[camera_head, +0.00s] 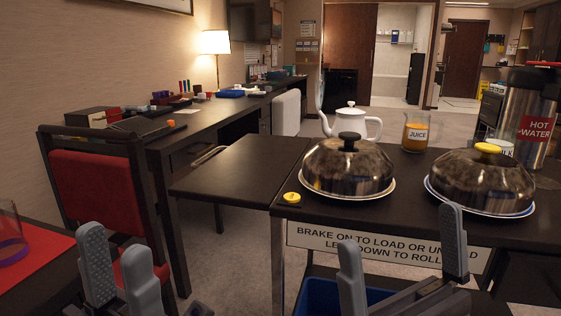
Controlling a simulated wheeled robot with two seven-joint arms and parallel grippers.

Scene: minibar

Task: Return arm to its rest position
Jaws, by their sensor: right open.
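My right gripper (402,240) is low in the head view, in front of the trolley's near edge. Its two grey fingers are wide apart with nothing between them. My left gripper (115,242) is at the lower left, in front of the red chair. Its fingers show close together at an angle, and I cannot tell whether they are open or shut. I see nothing held in it. Both grippers are clear of the domed plates.
The dark trolley (283,209) carries two domed plates (347,170) (482,183), a white teapot (350,122), a juice jug (415,133) and a hot-water flask (535,105). A blue bin (318,296) is below. A red chair (93,181) and desk (222,115) stand left.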

